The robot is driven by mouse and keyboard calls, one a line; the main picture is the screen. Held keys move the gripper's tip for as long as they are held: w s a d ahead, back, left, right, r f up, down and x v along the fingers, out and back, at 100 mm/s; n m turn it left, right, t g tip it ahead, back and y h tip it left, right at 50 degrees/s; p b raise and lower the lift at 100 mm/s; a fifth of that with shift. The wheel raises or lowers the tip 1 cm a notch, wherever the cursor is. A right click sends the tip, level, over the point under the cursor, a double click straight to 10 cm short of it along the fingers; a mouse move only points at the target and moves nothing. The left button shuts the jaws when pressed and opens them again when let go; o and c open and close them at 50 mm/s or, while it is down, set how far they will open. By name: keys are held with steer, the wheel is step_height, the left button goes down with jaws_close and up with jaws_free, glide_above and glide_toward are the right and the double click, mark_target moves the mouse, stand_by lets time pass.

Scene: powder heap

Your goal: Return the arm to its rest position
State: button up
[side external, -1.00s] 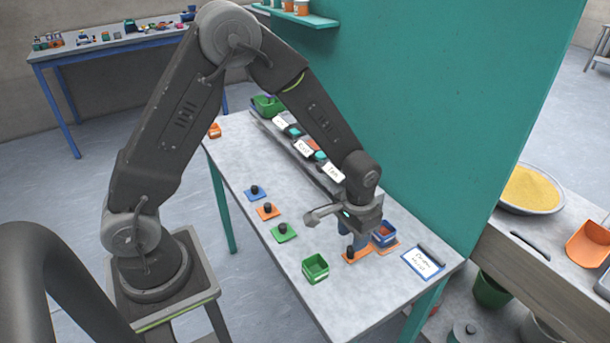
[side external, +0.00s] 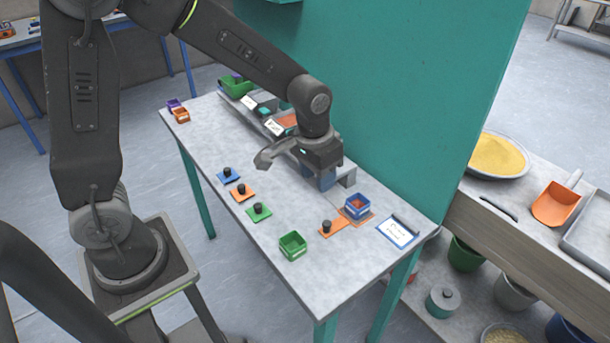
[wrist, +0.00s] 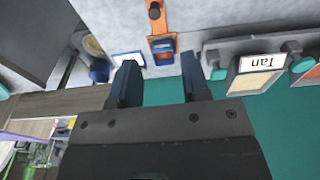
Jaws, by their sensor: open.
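My gripper (side external: 322,180) hangs over the back part of the grey worktable (side external: 200,145), near the teal wall panel. In the wrist view its two dark blue fingers (wrist: 160,85) stand apart with nothing between them. A blue-rimmed box (side external: 357,206) sits on an orange plate at the right part of the table, apart from the gripper. The same orange plate (wrist: 161,27) with its black knob shows in the wrist view beyond the fingers. The underside of the gripper is partly hidden in the side view.
Blue, orange and green knobbed lids (side external: 242,191) lie in a row on the table. An open green box (side external: 293,246) stands at the front. A labelled card (side external: 398,232) lies near the right end. The teal panel (side external: 400,90) rises close behind the gripper.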

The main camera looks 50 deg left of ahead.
steer(key=s+a+r+t, duration=0.3)
steer(key=s+r+t, duration=0.1)
steer(key=s+r, duration=0.9)
steer(key=s, duration=0.3)
steer(key=shift+a, duration=0.2)
